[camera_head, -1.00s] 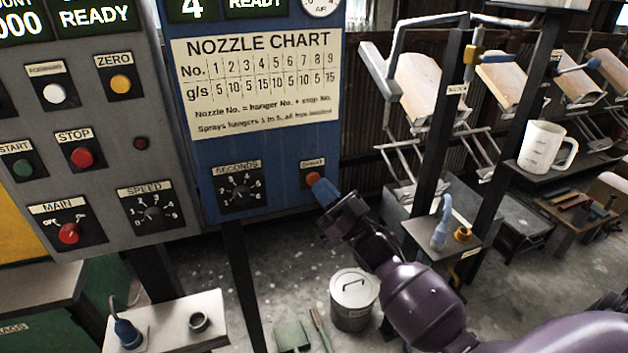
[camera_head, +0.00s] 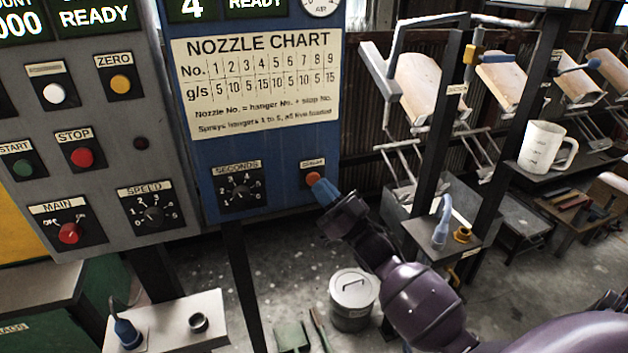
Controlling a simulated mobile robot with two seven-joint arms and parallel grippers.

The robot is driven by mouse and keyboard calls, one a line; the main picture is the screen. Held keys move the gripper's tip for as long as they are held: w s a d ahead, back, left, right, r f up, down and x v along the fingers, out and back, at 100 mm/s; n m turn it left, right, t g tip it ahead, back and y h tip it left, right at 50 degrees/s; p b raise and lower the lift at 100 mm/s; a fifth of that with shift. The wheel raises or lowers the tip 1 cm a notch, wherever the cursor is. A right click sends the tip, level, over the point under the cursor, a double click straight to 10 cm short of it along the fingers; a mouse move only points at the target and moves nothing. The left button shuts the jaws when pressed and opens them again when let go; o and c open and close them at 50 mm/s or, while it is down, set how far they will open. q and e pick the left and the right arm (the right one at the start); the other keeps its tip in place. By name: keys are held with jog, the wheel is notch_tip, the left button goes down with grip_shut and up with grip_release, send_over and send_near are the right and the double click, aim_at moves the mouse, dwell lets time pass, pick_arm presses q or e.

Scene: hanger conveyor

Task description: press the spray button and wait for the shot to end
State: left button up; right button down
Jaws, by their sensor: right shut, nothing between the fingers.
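The spray button (camera_head: 312,178) is an orange-red round button under a small label at the lower right of the blue panel (camera_head: 285,130). My right gripper (camera_head: 322,190) has blue fingertips, shut and empty. The tips are just below and right of the button, at or very near it; I cannot tell whether they touch or press it. The display at the top of the blue panel (camera_head: 256,5) reads READY, with a 4 beside it. The SECONDS dial (camera_head: 239,192) is left of the button. My left gripper is not in view.
A grey panel (camera_head: 110,120) with START, STOP, ZERO, MAIN and SPEED controls stands at left. A lidded can (camera_head: 353,298) is on the floor below my right arm. A rack post (camera_head: 436,150), a small shelf (camera_head: 425,238) and a white jug (camera_head: 541,147) are at right.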

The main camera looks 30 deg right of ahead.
jog(key=shift+w, duration=0.2)
jog(key=shift+w+d, duration=0.1)
jog(key=shift+w, duration=0.15)
dwell(0.5)
jog(key=shift+w, duration=0.3)
dwell(0.4)
jog(key=shift+w+d, duration=0.1)
jog(key=shift+w, duration=0.05)
dwell(0.5)
jog(key=shift+s+a+p, duration=0.25)
jog(key=shift+s+p, duration=0.1)
jog(key=shift+s, duration=0.55)
